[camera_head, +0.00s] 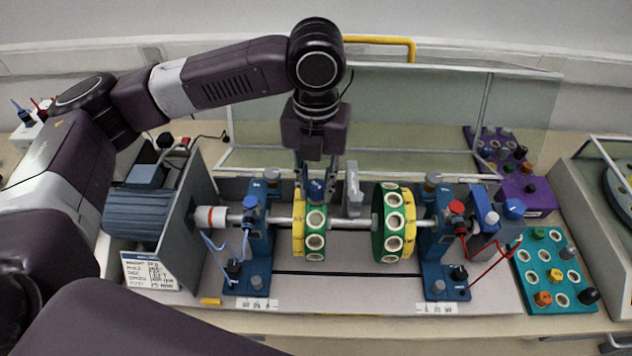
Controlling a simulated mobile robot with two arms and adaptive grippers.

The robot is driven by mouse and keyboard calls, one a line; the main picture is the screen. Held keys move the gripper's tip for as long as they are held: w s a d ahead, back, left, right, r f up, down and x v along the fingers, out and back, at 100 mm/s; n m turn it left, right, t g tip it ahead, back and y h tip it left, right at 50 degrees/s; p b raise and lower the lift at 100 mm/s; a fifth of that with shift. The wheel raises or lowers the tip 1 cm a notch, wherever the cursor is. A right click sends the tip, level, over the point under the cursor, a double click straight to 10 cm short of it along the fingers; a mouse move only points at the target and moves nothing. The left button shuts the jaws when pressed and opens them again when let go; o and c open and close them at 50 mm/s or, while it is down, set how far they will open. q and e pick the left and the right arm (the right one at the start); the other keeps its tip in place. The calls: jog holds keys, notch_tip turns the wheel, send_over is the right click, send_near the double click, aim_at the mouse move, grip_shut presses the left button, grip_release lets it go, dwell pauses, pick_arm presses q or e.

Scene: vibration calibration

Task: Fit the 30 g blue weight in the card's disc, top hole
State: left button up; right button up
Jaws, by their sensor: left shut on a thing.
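My left gripper (316,187) points straight down over the left disc and is shut on a small blue weight (317,188). The left disc (315,224) is a green and yellow wheel with pale-rimmed holes around its edge, mounted on a horizontal shaft. The weight is at the disc's top edge; I cannot tell whether it sits in the top hole or just above it. A similar right disc (394,223) sits further along the shaft. A white card (150,271) with print too small to read is at the lower left. My right gripper is not in view.
A teal tray (551,275) with holes and several coloured weights lies at the right. A purple tray (500,152) is behind it. Blue bearing stands (260,232) flank the discs. A grey motor (142,213) is at the left. A transparent guard (420,115) stands behind.

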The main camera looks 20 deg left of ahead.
pick_arm(q)
jog(key=shift+f, duration=0.45)
jog(key=o, duration=1)
notch_tip(320, 180, up, 12)
dwell(0.5)
